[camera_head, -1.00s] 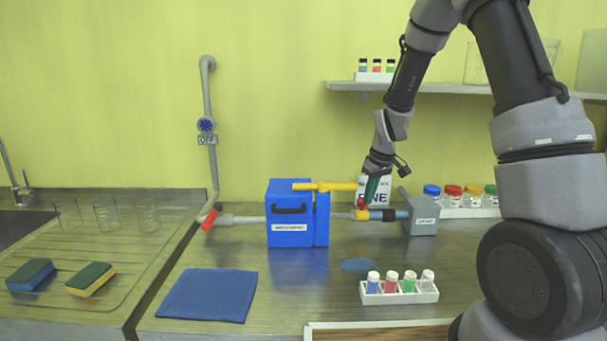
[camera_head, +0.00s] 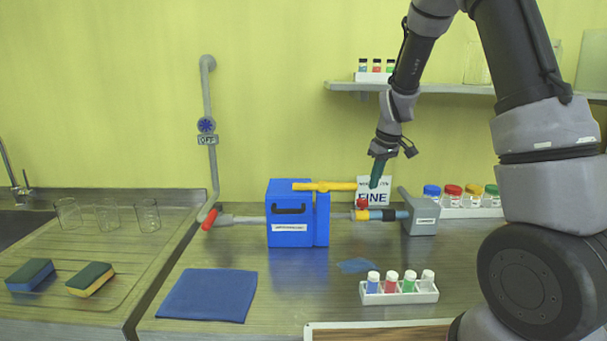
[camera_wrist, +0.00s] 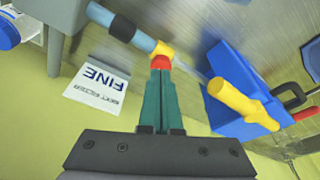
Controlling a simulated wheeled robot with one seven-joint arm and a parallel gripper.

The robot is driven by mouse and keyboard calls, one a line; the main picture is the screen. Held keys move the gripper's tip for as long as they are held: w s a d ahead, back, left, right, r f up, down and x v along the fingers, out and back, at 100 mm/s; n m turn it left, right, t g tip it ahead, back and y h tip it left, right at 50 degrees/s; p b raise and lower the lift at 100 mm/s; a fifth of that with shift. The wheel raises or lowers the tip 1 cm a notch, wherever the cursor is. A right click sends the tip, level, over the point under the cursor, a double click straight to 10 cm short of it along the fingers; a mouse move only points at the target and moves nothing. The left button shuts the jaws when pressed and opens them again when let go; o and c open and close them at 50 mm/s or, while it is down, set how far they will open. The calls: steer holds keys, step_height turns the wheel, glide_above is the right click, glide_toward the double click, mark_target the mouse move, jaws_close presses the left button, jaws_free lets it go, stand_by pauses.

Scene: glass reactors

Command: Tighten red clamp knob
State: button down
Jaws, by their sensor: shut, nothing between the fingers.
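The red clamp knob (camera_head: 361,203) sits on top of the yellow clamp collar (camera_head: 362,215) on the pipe between the blue box and the grey block. My gripper (camera_head: 374,186) is shut and empty, above and slightly right of the knob, with a visible gap. In the wrist view the green fingers (camera_wrist: 160,76) are closed together. The red knob (camera_wrist: 160,62) shows just beyond their tips, partly covered by them. The yellow collar (camera_wrist: 165,51) lies behind it.
The blue box (camera_head: 290,228) with a yellow bar handle (camera_head: 325,186) stands left of the clamp. The grey block (camera_head: 422,216) stands right. A "FINE" sign (camera_head: 372,194) is behind the fingers. A vial rack (camera_head: 425,296) is in front. Free air surrounds the gripper above.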

mark_target(363, 203)
steer(key=s+x, duration=0.1)
steer(key=x, duration=0.5)
steer(key=shift+w+d+f, duration=0.25)
steer(key=shift+w+d, duration=0.05)
steer(key=shift+d, duration=0.5)
steer(key=shift+w+a, duration=0.15)
steer(key=shift+a, duration=0.1)
steer(key=shift+s+a, duration=0.2)
stand_by(0.4)
steer(key=shift+s+a, duration=0.35)
steer(key=shift+a, duration=0.5)
stand_by(0.3)
steer(key=shift+s, duration=0.1)
